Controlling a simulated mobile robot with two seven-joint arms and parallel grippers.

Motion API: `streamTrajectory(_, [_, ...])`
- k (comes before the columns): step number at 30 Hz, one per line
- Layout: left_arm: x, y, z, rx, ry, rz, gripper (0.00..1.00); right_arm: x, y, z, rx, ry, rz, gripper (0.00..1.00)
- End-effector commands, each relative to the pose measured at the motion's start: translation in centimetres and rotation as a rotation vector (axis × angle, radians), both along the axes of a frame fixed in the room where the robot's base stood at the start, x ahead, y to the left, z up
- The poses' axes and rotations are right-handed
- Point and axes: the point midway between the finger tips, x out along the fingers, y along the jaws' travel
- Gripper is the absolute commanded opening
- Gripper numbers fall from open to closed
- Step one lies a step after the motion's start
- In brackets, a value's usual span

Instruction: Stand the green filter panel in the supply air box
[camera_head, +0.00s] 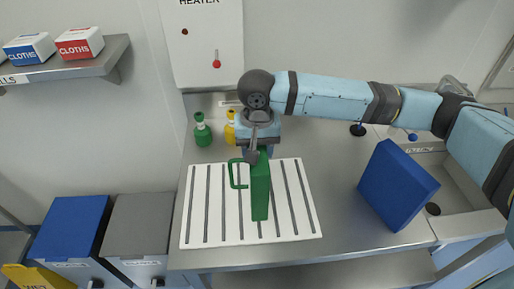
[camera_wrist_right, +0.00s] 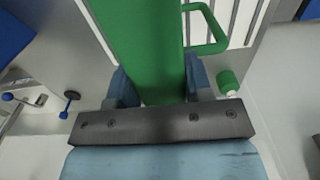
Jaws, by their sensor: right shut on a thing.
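The green filter panel (camera_head: 260,190) shows nearly edge-on in the head view, upright, with a green loop handle (camera_head: 237,173) on its left. My right gripper (camera_head: 258,152) is shut on its upper end; in the wrist view the panel (camera_wrist_right: 150,40) runs between the two fingers (camera_wrist_right: 160,88). The panel is over a white slatted rack (camera_head: 205,232) with dark slots on the counter. Whether its lower end touches the rack or sits in a slot, I cannot tell. No label names the supply air box. My left gripper is not in view.
A blue panel (camera_head: 397,186) leans on the right of the counter (camera_head: 340,240), in front of a sink (camera_head: 455,190). A green bottle (camera_head: 202,132) and a yellow bottle (camera_head: 230,128) stand behind the rack. A heater cabinet (camera_head: 203,50) hangs above. Bins (camera_head: 135,230) stand left.

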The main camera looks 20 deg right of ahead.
Motion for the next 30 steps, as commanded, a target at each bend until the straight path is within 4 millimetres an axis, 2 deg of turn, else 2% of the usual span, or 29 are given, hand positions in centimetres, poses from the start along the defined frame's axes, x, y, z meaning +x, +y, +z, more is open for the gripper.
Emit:
streamTrajectory(4, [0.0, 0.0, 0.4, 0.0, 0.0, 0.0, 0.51, 0.0, 0.0, -0.1, 0.0, 0.0, 0.0, 0.02])
streamTrajectory(5, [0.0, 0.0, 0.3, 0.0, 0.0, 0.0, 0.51, 0.0, 0.0, -0.2, 0.0, 0.0, 0.0, 0.49])
streamTrajectory(8, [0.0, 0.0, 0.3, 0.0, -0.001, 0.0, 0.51, 0.0, 0.0, -0.3, 0.0, 0.0, 0.0, 0.72])
streamTrajectory(19, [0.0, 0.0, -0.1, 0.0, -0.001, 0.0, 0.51, 0.0, 0.0, 0.1, 0.001, -0.001, 0.001, 0.72])
streamTrajectory(23, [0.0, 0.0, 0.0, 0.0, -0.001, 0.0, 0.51, 0.1, 0.1, 2.2, 0.001, -0.003, 0.001, 0.72])
streamTrajectory(30, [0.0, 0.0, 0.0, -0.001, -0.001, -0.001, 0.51, 0.0, 0.1, 7.5, 0.001, -0.002, 0.002, 0.72])
